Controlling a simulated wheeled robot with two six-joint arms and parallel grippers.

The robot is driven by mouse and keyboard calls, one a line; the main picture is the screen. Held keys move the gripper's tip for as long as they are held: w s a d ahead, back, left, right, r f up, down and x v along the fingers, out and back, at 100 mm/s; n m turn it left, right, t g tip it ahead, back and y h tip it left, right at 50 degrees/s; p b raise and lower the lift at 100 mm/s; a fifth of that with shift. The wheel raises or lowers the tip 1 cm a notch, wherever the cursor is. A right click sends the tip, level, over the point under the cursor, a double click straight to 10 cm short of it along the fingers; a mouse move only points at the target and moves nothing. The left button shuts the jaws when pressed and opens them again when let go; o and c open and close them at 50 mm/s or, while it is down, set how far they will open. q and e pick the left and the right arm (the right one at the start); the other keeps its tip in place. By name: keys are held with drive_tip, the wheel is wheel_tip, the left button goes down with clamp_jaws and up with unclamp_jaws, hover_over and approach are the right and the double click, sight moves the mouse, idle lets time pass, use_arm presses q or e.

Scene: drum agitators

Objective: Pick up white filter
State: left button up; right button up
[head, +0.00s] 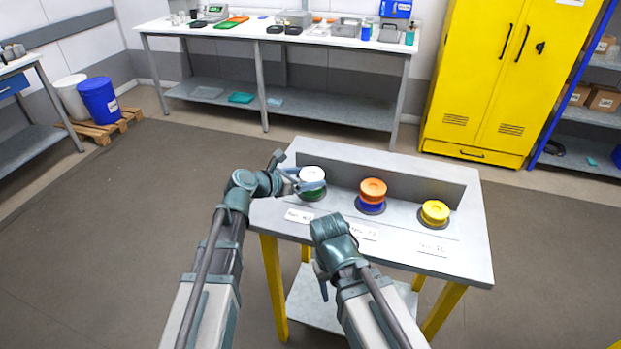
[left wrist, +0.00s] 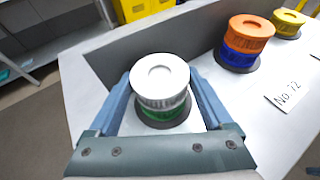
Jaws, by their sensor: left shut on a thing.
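The white filter (head: 312,174) sits on top of a green one (head: 313,195) at the left of the small grey table. My left gripper (head: 306,184) has a finger on either side of the white filter and is shut on it. In the left wrist view the white filter (left wrist: 160,75) is between the blue fingers (left wrist: 160,92), and the green piece (left wrist: 166,122) shows just below it. My right gripper (head: 322,280) hangs low in front of the table; its fingers are too unclear to tell open from shut.
An orange filter (head: 373,186) on a blue one (head: 371,204) stands mid-table, and a yellow one (head: 435,211) stands at the right. A raised grey back wall (head: 400,181) runs behind them. Label cards (head: 363,232) lie along the front. The floor around is clear.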

sight(309, 176)
use_arm(q)
drive_tip(key=shift+r, duration=0.15)
wheel_tip(309, 176, up, 10)
drive_tip(key=p, duration=1)
drive_tip(key=shift+d, duration=0.15)
